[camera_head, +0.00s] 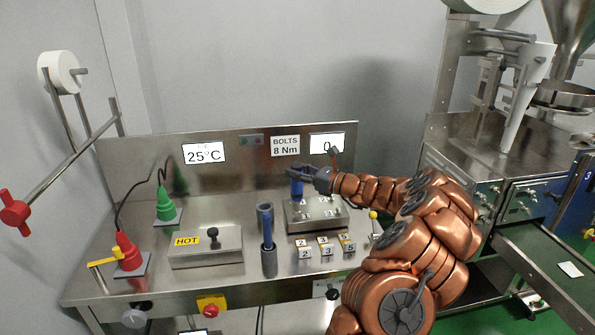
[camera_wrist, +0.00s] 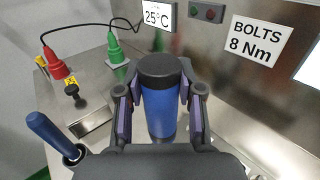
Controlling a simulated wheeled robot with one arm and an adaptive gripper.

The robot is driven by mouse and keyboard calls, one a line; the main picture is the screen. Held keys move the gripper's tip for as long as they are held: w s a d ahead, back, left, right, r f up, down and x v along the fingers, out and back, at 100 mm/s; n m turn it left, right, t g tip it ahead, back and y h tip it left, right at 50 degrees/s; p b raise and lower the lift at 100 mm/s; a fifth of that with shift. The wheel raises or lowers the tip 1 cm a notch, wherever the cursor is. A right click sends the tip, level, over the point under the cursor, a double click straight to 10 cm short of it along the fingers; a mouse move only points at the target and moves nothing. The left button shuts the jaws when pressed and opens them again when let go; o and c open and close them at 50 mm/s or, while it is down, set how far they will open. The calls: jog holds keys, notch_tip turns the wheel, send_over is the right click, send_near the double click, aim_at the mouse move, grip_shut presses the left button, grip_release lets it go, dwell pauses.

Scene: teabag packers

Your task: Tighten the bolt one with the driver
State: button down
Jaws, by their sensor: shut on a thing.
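My gripper (camera_head: 310,175) is shut on the blue driver (camera_head: 297,187), which hangs upright over the back left part of a metal block (camera_head: 318,222) with numbered labels. In the wrist view the driver (camera_wrist: 160,112), with its dark cap, sits between the two fingers of my gripper (camera_wrist: 160,100). The driver's lower end meets the block area near its back left bolt place. I cannot tell whether it touches a bolt, and bolt one itself is not clearly seen. A display (camera_head: 327,143) behind reads what looks like 0.
Several numbered tiles (camera_head: 326,250) lie in front of the block. A HOT box (camera_head: 206,252) and red (camera_head: 128,252) and green (camera_head: 165,205) cones stand left.

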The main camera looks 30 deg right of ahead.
jog(key=shift+f, duration=0.8)
dwell(1.8)
jog(key=shift+r, duration=0.1)
